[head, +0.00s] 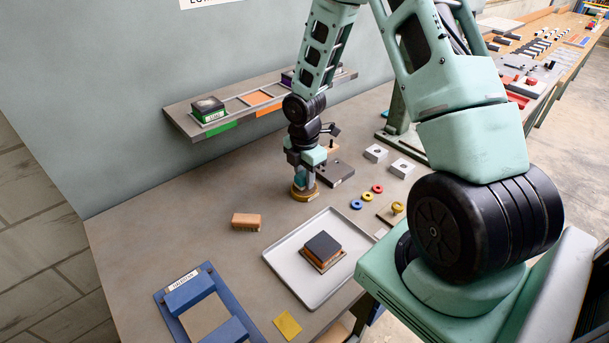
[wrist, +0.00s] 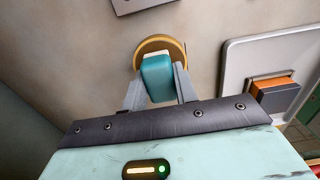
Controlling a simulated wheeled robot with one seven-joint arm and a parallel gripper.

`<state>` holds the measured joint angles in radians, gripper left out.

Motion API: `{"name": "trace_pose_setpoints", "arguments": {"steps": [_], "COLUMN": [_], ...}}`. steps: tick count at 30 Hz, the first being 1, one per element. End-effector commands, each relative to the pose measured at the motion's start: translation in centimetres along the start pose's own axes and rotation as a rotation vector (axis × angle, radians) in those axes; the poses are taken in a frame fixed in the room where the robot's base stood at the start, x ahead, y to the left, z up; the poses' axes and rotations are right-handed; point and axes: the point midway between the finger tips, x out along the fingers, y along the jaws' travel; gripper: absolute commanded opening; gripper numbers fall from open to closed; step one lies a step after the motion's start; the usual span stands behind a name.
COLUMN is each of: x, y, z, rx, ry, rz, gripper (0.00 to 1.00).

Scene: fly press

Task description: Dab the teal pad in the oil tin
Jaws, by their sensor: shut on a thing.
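My gripper (head: 303,176) points down over the workbench. In the wrist view its two fingers (wrist: 158,92) are shut on the teal pad (wrist: 158,78), a teal block with a pale cream lower part. A little of the teal pad (head: 299,180) also shows between the fingers in the head view. The oil tin (head: 304,194) is a round, low, brass-yellow tin on the bench directly below my gripper. In the wrist view the oil tin (wrist: 176,46) surrounds the pad's far end. I cannot tell whether the pad touches the inside, which is mostly hidden.
A grey tray (head: 282,258) holding a dark-topped block (head: 322,246) lies in front. A brush (head: 246,221) lies to the left, a blue fixture (head: 172,300) at front left. A dark plate (head: 338,173), pale blocks (head: 376,152) and coloured rings (head: 365,198) lie right. A shelf (head: 182,119) stands behind.

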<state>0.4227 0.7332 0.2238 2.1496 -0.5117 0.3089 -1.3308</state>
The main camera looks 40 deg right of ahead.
Motion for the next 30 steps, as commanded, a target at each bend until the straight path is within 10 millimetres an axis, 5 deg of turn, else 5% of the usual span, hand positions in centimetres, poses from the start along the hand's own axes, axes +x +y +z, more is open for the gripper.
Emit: {"name": "trace_pose_setpoints", "arguments": {"steps": [30], "x": [0.98], "y": [0.01], "z": [0.00], "rx": [0.000], "ry": [0.000], "rz": [0.000], "gripper": [0.10]}}
